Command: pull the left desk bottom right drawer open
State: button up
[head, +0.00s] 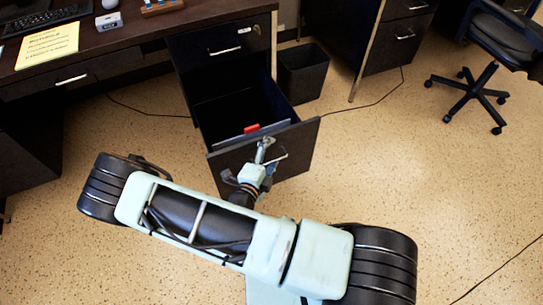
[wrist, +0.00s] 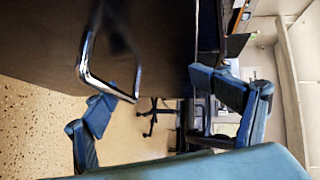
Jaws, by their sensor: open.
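The left desk's bottom right drawer (head: 290,147) stands well pulled out in the head view, its dark front panel facing me. My gripper (head: 266,152) is at the drawer front, near its upper edge. In the wrist view my gripper (wrist: 160,103) is open, with its blue fingers wide apart. The chrome drawer handle (wrist: 83,70) shows in front of the dark panel. Its lower end reaches beside the left finger, partly in the space between the fingers. I cannot tell whether it touches.
Inside the drawer is a red tab (head: 252,128) on a folder. The closed upper drawer (head: 222,50) is above. A black bin (head: 303,72) stands right of the drawer. An office chair (head: 492,75) is at the far right. The speckled floor (head: 400,160) to the right is mostly clear.

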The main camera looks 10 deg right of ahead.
aim_at(275, 133)
jog(key=o, duration=0.4)
jog(key=r, duration=0.4)
jog(key=shift+w+a+r, duration=0.15)
jog(key=shift+w+r, duration=0.05)
jog(key=shift+w, duration=0.2)
jog(key=shift+o, duration=0.7)
jog(key=shift+s+a+r+t, duration=0.15)
jog(key=shift+r+t, duration=0.15)
jog(key=shift+r, duration=0.3)
jog(key=shift+s+r, duration=0.15)
jog(key=shift+r, duration=0.05)
jog(key=c, duration=0.8)
jog(key=shift+f, duration=0.2)
jog(key=c, duration=0.9)
jog(key=shift+f, duration=0.1)
jog(key=shift+c, duration=0.2)
jog(key=shift+f, duration=0.1)
